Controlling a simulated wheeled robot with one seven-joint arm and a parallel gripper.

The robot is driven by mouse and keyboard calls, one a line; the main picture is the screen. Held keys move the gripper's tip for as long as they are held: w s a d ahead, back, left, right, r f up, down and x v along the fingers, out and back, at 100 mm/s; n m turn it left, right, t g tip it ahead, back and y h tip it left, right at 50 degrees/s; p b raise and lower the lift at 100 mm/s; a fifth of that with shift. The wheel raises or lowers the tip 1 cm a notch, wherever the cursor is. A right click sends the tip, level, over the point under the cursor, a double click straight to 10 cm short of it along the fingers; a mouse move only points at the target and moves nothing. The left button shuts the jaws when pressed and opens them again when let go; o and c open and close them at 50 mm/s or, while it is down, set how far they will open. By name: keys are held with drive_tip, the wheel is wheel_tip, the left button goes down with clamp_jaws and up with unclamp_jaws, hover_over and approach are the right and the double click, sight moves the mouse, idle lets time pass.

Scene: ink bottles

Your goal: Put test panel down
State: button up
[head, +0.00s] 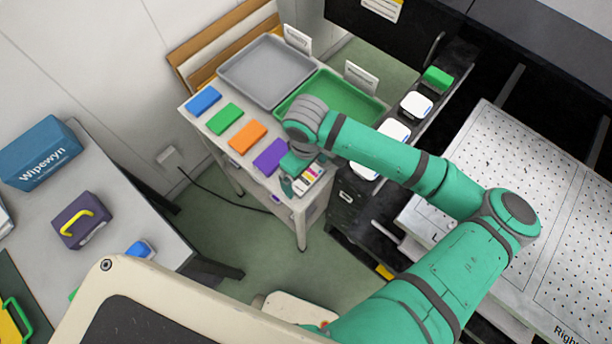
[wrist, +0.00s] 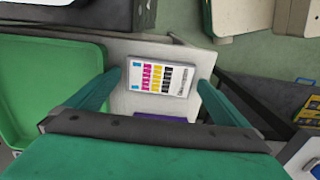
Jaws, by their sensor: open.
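The test panel (wrist: 160,78) is a small white rectangle with rows of cyan, magenta, yellow and black patches. In the wrist view it lies flat on the light cabinet top (wrist: 205,60), between my two fingers. It also shows in the head view (head: 308,178), near the front right corner of the cabinet top. My gripper (wrist: 162,85) is open, with a gap visible on either side of the panel. In the head view my gripper (head: 300,172) is over the same corner, partly hidden by my wrist.
Blue (head: 203,100), green (head: 224,119), orange (head: 247,137) and purple (head: 271,156) blocks line the cabinet top's left edge. A grey tray (head: 232,70) and a green tray (head: 378,108) stand behind. An open drawer (head: 345,205) with white items is to the right.

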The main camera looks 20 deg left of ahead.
drive_tip(key=shift+f, duration=0.35)
drive_tip(key=shift+c, duration=0.6)
drive_tip(key=c, duration=0.9)
drive_tip(key=shift+r, duration=0.15)
